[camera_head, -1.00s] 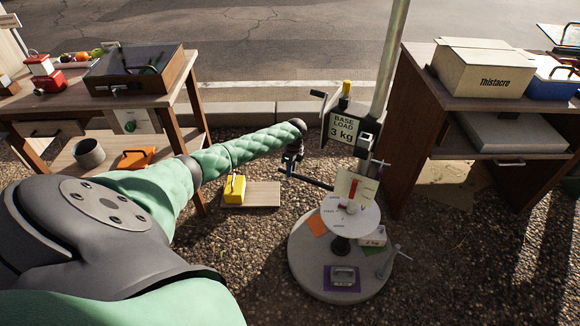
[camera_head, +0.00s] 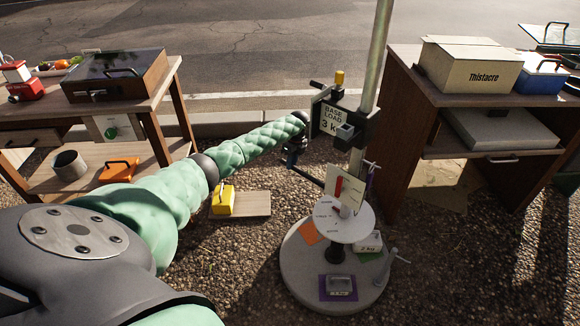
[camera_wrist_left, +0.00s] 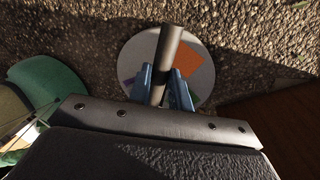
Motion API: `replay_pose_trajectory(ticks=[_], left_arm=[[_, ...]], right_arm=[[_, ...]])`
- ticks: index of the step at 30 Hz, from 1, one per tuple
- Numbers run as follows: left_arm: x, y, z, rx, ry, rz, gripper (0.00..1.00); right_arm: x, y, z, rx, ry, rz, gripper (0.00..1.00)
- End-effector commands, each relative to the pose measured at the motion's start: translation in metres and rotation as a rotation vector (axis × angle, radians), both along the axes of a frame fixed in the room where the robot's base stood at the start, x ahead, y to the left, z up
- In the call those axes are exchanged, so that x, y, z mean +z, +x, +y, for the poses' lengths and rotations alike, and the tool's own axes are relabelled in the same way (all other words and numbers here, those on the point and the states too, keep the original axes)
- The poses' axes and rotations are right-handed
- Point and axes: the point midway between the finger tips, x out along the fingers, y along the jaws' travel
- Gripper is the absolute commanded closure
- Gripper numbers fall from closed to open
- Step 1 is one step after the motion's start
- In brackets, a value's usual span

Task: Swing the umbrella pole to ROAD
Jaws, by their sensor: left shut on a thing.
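The umbrella pole (camera_head: 376,60) stands upright in a round grey base (camera_head: 293,262). A dark bar (camera_head: 309,178) sticks out from its lower part, to the left. My left gripper (camera_head: 293,158) is at the bar's outer end. In the left wrist view its blue fingers (camera_wrist_left: 166,88) are shut on the dark bar (camera_wrist_left: 169,50), with the base (camera_wrist_left: 200,58) below. A white dial (camera_head: 330,226) with a red pointer (camera_head: 338,187) sits low on the pole; its lettering is too small to read surely. My right gripper is not in view.
A sign reading BASE LOAD 3 kg (camera_head: 331,121) hangs on the pole. Weights, one on a purple patch (camera_head: 339,288), lie on the base. A wooden table (camera_head: 160,103) stands left, a brown cabinet (camera_head: 400,130) right. A yellow weight (camera_head: 223,200) lies on a board.

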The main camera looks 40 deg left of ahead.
Motion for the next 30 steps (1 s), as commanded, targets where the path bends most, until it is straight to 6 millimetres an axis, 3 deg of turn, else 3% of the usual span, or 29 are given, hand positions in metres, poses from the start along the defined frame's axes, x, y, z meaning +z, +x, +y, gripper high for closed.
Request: replay_pose_trajectory(ticks=[13,14,16,25,30], left_arm=[[0.001,0.002,-0.001,-0.005,-0.001,-0.001,1.0],[0.0,0.002,-0.001,-0.005,-0.001,-0.001,0.74],[0.0,0.001,-0.001,-0.005,-0.001,-0.001,0.61],[0.001,0.001,0.0,-0.004,0.0,0.0,0.59],[0.014,0.004,0.0,-0.004,0.0,-0.001,0.59]], right_arm=[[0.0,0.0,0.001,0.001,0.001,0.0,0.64],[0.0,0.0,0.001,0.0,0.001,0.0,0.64],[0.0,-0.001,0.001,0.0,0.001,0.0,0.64],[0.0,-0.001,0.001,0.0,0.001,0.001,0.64],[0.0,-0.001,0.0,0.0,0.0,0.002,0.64]])
